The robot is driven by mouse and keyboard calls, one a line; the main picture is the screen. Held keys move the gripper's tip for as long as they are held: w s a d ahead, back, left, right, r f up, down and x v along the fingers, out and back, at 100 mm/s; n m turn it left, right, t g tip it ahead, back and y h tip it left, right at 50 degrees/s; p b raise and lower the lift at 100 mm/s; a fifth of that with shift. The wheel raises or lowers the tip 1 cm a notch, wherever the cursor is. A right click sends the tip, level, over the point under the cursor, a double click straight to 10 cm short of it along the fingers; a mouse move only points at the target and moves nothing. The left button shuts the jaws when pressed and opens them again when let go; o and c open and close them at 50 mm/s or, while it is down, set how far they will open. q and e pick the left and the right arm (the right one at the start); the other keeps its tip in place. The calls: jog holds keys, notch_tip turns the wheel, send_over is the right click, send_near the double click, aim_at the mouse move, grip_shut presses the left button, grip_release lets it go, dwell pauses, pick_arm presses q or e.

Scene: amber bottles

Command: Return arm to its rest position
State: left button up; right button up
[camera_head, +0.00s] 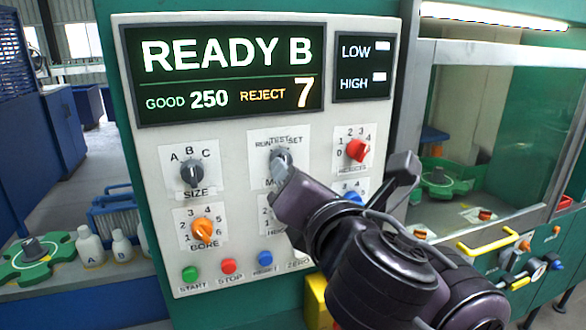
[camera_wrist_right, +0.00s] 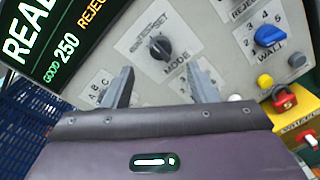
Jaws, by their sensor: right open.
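My right gripper (camera_head: 343,166) is in front of the control panel (camera_head: 240,268), its arm coming in from the lower right. Its two fingers are spread with nothing between them. In the right wrist view the open fingers (camera_wrist_right: 161,84) point at the panel, and the black MODE knob (camera_wrist_right: 160,47) shows beyond them, apart from both. In the head view one fingertip overlaps the lower part of the MODE knob (camera_head: 281,158). My gripper and arm hide part of the lower right of the panel. My left gripper is not in view.
The display (camera_head: 225,70) reads READY B, GOOD 250, REJECT 7. A black SIZE knob (camera_head: 192,173), an orange BORE knob (camera_head: 204,230) and a red REJECT knob (camera_head: 357,150) surround my gripper. Bottles (camera_head: 90,246) stand at left. A yellow handle (camera_head: 487,242) juts out at right.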

jog(key=shift+s+d, duration=0.1)
jog(key=shift+s, duration=0.25)
jog(key=shift+f, duration=0.1)
